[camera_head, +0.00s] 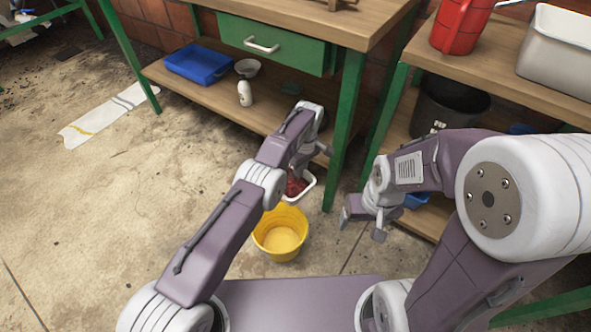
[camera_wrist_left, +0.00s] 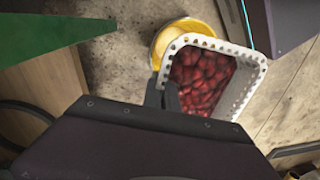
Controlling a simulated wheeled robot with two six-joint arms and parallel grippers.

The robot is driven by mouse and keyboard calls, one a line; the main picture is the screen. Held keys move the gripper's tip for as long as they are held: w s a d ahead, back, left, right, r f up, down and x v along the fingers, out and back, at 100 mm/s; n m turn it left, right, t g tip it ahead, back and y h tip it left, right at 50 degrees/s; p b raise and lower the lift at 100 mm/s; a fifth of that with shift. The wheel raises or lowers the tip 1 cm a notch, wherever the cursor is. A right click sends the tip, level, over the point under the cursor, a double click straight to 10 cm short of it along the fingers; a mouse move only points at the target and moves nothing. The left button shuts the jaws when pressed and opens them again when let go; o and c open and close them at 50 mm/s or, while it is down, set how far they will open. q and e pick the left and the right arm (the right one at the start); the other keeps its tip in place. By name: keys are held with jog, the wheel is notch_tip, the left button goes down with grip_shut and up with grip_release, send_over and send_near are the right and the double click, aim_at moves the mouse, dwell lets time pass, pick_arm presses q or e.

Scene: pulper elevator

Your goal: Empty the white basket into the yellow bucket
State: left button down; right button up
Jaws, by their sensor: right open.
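The white basket (camera_wrist_left: 249,75) has perforated walls and is full of dark red fruit (camera_wrist_left: 200,80). In the head view the basket (camera_head: 308,188) is partly hidden behind my left arm. My left gripper (camera_wrist_left: 163,95) has its dark fingers on the near left wall of the basket, one on each side, and appears shut on it. The yellow bucket (camera_head: 280,235) stands on the floor, looks empty, and is in front of the basket in the head view. In the left wrist view the basket partly covers the bucket (camera_wrist_left: 170,38). My right gripper (camera_head: 362,226) is open and empty, right of the bucket.
A green-framed workbench (camera_head: 297,20) stands behind, its lower shelf holding a blue tray (camera_head: 198,64), a bowl (camera_head: 248,67) and a white bottle (camera_head: 245,93). A second bench at right holds a red can (camera_head: 460,27) and a black pot (camera_head: 449,103). The floor at left is mostly clear.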

pick_arm(q)
notch_tip(320, 180, down, 16)
jog(key=s+d+b, duration=0.2)
jog(key=s+b, duration=0.1)
jog(key=b, duration=0.8)
jog(key=s+a+r+m+t+h+b, duration=0.1)
jog(key=a+r+t+h+b, duration=0.25)
jog(key=r+h+b, duration=0.8)
jog(key=s+a+f+t+h+p, duration=0.1)
jog(key=a+f+h+p, duration=0.2)
jog(key=a+h, duration=0.5)
jog(key=shift+s+a+f+m+h+p, duration=0.25)
jog(key=shift+s+m+h+p, duration=0.15)
jog(key=shift+h, duration=1.65)
pick_arm(e)
notch_tip(320, 180, down, 20)
pick_arm(q)
jog(key=shift+d, duration=0.1)
pick_arm(e)
jog(key=shift+a, duration=0.1)
